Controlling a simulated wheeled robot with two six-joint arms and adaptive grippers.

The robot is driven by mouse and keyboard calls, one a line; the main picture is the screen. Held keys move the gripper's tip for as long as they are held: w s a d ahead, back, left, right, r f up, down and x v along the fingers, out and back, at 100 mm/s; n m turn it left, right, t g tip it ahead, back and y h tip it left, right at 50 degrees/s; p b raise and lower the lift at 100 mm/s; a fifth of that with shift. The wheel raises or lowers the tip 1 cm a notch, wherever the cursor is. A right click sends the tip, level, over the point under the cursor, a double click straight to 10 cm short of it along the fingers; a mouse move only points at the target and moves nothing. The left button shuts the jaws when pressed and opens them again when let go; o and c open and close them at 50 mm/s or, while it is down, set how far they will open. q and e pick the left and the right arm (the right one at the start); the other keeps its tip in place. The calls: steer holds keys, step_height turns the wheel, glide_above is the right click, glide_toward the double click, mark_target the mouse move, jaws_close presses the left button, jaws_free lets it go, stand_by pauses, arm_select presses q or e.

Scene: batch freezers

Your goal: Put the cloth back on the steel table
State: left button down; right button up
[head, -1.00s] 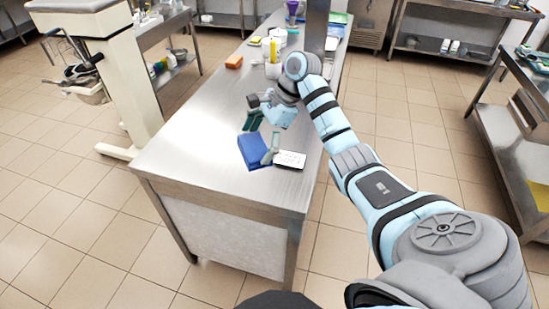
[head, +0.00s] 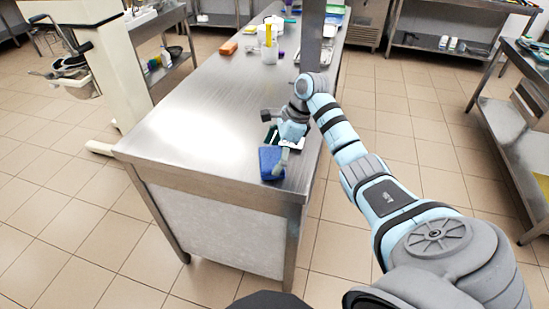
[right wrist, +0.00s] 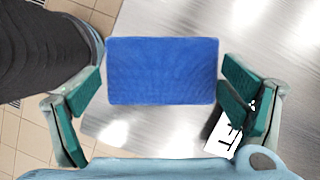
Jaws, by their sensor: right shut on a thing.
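The blue cloth (head: 268,160) is a folded rectangle near the front right corner of the steel table (head: 190,125). My right gripper (head: 277,149) is shut on it. In the right wrist view the cloth (right wrist: 162,72) spans between the green-padded fingers of the right gripper (right wrist: 162,98), with its two short sides at the pads. Bright steel shows beneath it and floor tiles to the left. I cannot tell whether the cloth touches the table top or is held just above it. My left gripper is not in view.
A white card with black marks (right wrist: 222,133) lies on the table beside the right finger. An orange block (head: 228,47) and a white container with a yellow item (head: 269,52) stand farther back. A post (head: 312,35) rises at the back right. The table's left part is clear.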

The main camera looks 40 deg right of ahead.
steer(key=shift+f, duration=0.5)
steer(key=o, duration=0.7)
steer(key=shift+o, duration=0.2)
steer(key=p+v, duration=0.2)
steer(key=v, duration=1)
steer(key=shift+w, duration=0.1)
